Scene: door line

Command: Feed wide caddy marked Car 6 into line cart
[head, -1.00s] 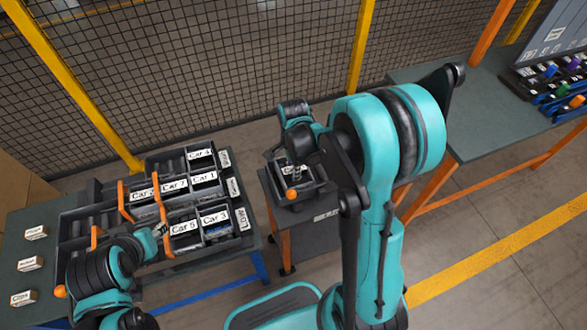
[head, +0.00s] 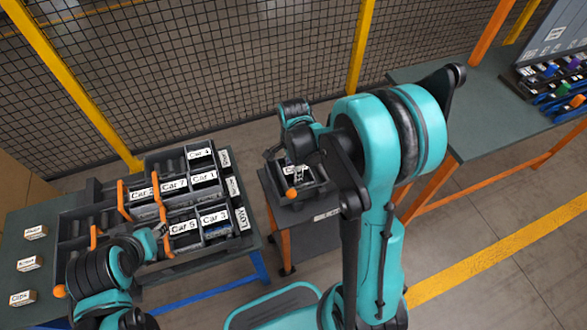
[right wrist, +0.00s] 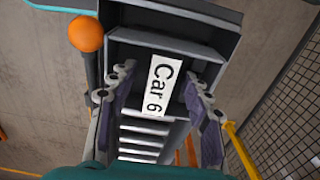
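The caddy marked Car 6 (right wrist: 204,68) is a dark grey open box with a white label, seen close in the right wrist view. In the head view it (head: 318,187) sits at the small dark stand, partly hidden by my right arm. My right gripper (head: 298,174) is at this caddy. In the right wrist view its two fingers (right wrist: 160,93) stand wide apart, one on each side of the label; whether they press on the caddy is unclear. The line cart (head: 70,228) at left holds several labelled caddies. My left gripper (head: 160,234) is by its orange handle (head: 165,228); its fingers are too small to read.
The dark stand (head: 310,240) is right of the cart, with floor between. An orange ball (right wrist: 86,33) is beside the caddy. Metal rollers (right wrist: 140,140) show below it. A workbench (head: 470,120) stands at right. A mesh fence (head: 240,70) runs behind.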

